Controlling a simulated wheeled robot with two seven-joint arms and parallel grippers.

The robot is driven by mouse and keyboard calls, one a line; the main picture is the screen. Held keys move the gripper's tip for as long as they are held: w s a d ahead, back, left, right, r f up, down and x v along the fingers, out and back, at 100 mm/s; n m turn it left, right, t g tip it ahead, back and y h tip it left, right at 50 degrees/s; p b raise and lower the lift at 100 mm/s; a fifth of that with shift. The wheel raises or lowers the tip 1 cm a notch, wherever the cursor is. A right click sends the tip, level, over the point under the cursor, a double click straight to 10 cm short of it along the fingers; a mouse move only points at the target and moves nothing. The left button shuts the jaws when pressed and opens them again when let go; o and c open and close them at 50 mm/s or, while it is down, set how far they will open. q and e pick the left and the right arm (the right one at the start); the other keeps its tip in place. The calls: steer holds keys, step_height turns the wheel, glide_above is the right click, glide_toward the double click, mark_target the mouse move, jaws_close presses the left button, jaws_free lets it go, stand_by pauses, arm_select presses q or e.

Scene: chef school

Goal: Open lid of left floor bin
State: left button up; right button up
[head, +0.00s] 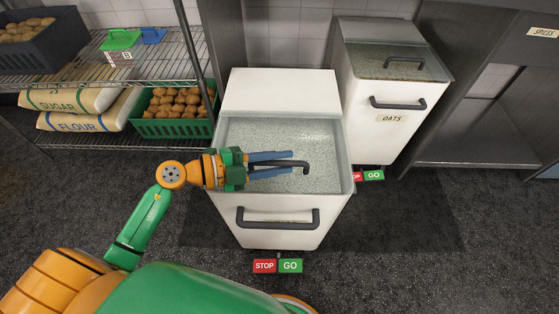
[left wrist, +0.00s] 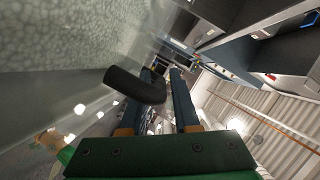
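The left floor bin (head: 250,220) is white and stands in front of me. Its clear lid (head: 318,180) lies down over pale speckled contents. A dark lid handle (head: 303,165) rises from the lid; it also shows large in the left wrist view (left wrist: 130,84). My left gripper (head: 291,164) reaches in from the left over the lid. Its two blue fingers are apart at the handle, and the handle's bend shows near the gap between them in the left wrist view. I cannot tell whether they touch it. My right gripper is not in view.
A second bin labelled OATS (head: 380,135) stands behind to the right. A wire shelf (head: 160,67) with sacks and a green crate (head: 172,129) is at the left. A grey metal unit (head: 480,100) is at the right. Dark floor (head: 430,260) is clear at the front right.

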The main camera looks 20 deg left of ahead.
arm_select(q)
jaws_close()
stand_by(1.0)
